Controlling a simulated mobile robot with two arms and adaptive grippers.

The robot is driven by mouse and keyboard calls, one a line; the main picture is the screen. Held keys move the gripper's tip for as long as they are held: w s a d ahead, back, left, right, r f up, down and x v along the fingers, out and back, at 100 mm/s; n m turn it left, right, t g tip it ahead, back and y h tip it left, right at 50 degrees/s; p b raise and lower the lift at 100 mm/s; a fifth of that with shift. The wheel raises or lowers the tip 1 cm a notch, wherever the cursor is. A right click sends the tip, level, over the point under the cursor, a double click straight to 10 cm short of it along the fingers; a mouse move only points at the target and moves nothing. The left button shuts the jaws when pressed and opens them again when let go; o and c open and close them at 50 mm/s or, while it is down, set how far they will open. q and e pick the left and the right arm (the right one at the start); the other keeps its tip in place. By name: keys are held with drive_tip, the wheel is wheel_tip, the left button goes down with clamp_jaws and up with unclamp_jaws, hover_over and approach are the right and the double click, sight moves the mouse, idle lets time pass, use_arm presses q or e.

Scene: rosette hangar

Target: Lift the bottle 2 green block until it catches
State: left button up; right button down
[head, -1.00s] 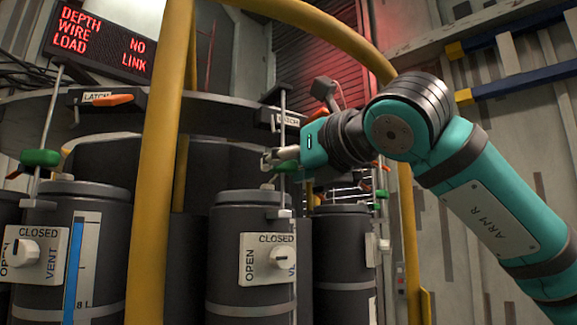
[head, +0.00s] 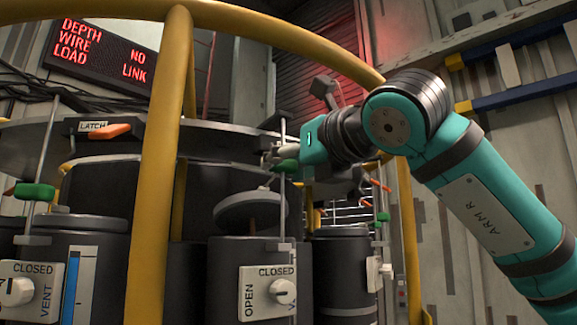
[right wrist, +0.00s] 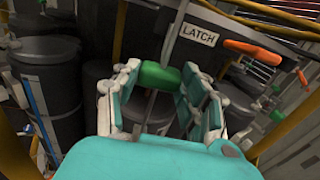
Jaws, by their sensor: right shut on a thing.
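The green block (head: 286,165) sits on the upright metal rod of the middle bottle (head: 235,278). My right gripper (head: 278,158) is closed around this block. In the right wrist view the block (right wrist: 160,75) lies between the two fingers (right wrist: 152,85), with the rod passing through it. The bottle's dark lid (head: 250,208) stands raised and tilted above its mouth. The latch above this rod is mostly hidden behind my gripper in the head view; an orange latch lever (right wrist: 252,50) and a LATCH label (right wrist: 198,34) show in the right wrist view. My left gripper is not in view.
A yellow post (head: 158,170) and curved rail (head: 300,30) stand close in front of the bottles. A left bottle (head: 75,250) has its own green block (head: 35,192) and orange latch lever (head: 108,131). A red-lettered display (head: 100,58) hangs behind.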

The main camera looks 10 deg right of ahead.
wheel_tip(320, 180, up, 3)
drive_tip(key=shift+r+p, duration=0.1)
drive_tip(key=shift+p, duration=0.85)
drive_tip(key=c, duration=0.7)
unclamp_jaws()
drive_tip(key=shift+s, duration=0.1)
drive_tip(key=b+v, duration=0.3)
drive_tip(key=v, duration=0.6)
drive_tip(key=shift+b, duration=0.35)
drive_tip(key=shift+f, duration=0.2)
